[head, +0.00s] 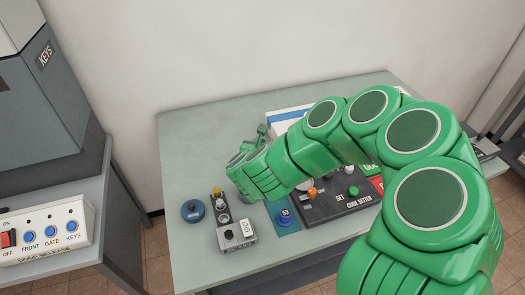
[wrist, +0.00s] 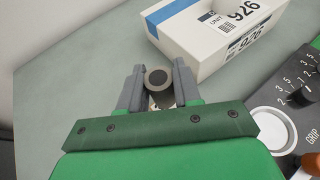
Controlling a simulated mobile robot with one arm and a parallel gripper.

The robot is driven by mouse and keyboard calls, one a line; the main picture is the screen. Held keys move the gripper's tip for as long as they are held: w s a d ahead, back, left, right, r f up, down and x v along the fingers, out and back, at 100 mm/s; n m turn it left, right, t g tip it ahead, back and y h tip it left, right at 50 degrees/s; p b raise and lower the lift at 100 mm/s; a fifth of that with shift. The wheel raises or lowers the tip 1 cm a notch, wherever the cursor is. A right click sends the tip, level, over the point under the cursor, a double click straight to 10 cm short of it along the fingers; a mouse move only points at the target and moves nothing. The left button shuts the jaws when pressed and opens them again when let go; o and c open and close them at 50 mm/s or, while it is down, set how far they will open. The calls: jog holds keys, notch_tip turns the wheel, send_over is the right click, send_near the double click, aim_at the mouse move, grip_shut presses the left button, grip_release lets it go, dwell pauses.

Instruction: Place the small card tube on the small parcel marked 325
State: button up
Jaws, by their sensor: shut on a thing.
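In the head view my gripper (head: 262,133) is over the far middle of the table, and the tube cannot be made out there. A white parcel marked 926 (wrist: 205,47) lies just beyond the fingers, apart from them as far as I can tell. No parcel marked 325 can be read in either view.
The green-grey table (head: 190,150) is bare at its left. A blue round knob (head: 193,210), a small grey device (head: 236,235) and a dark code setter panel (head: 340,205) stand along its front. A door release box (head: 45,235) is at the left.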

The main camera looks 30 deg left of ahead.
jog(key=shift+f, duration=1.65)
jog(key=shift+f, duration=0.15)
jog(key=o, duration=1)
jog(key=v, duration=0.7)
jog(key=shift+s, duration=0.2)
jog(key=shift+d, duration=0.1)
jog(key=shift+r, duration=0.2)
